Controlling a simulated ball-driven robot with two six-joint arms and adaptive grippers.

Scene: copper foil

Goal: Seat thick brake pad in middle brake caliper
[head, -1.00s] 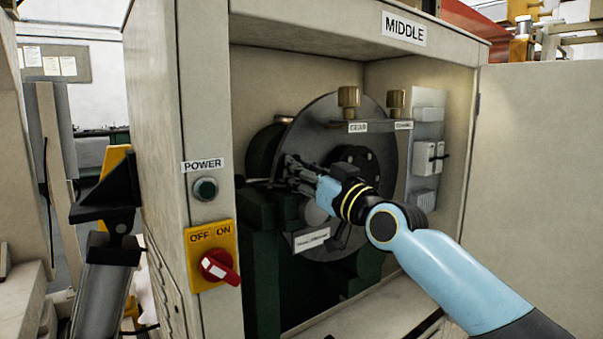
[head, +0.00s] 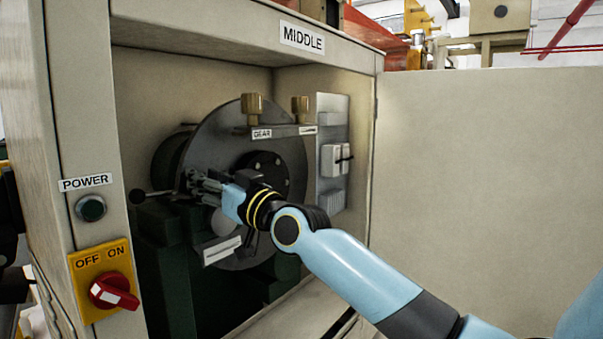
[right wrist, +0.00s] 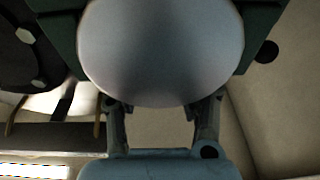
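My right gripper (head: 193,183) is inside the middle machine's open bay, at the left face of the grey disc (head: 222,135). Dark parts beside the disc may belong to the brake caliper; I cannot make out its slot. In the right wrist view my right gripper's finger bases (right wrist: 161,122) are apart. A large pale round part (right wrist: 160,45) hides its fingertips and anything between them. I cannot make out the thick brake pad in any view. My left gripper is not clearly in view.
The housing frames the bay, with the MIDDLE label (head: 302,38) on top. On its left post are a POWER button (head: 90,208) and a red OFF/ON switch (head: 114,292). Two brass knobs (head: 252,108) sit on a bar before the disc. A door panel (head: 470,180) stands at the right.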

